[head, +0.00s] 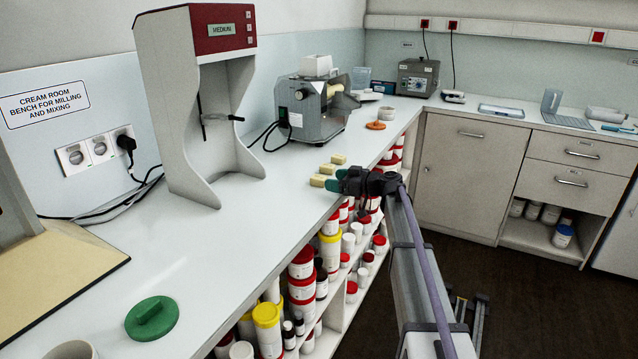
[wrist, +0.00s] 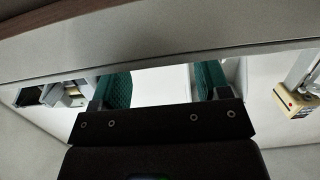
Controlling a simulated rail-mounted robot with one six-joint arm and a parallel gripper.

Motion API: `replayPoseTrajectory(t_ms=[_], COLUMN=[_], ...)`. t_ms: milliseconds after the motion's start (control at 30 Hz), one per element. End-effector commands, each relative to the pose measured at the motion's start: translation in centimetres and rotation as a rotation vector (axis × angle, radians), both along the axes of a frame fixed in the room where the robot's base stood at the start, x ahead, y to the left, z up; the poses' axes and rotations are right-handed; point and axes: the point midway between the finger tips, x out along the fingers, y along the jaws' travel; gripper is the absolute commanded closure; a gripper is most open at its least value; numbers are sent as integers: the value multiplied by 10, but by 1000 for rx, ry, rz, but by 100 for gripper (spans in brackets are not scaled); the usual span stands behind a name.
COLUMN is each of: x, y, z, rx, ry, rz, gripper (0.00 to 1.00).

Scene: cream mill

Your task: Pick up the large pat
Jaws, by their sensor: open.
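Three small pale-yellow pats lie in a row near the front edge of the white bench: a far one (head: 338,159), a middle one (head: 327,169) and a near one (head: 318,180). They look close in size, so I cannot tell which is the large pat. My gripper (head: 338,180) is at the bench edge, just right of the near and middle pats, its green fingertips pointing left towards them. In the wrist view the green finger pads stand apart (wrist: 164,85), with only a pale surface between them. I cannot make out a pat between the pads there.
An orange-red disc (head: 376,125) and a grey mill (head: 318,105) stand beyond the pats. A tall red-topped mixer (head: 225,30) stands left, and a green lid (head: 151,318) lies nearer. Shelves of tubs (head: 301,285) are below the bench edge. The bench left of the pats is clear.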

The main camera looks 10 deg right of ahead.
Motion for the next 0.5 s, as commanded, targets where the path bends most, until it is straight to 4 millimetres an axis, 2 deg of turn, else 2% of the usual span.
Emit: replayPoseTrajectory(t_ms=[267,500], x=[29,30], y=[35,38], z=[-10,-9], rx=[0,0], ry=[0,0], rz=[3,1], gripper=[30,32])
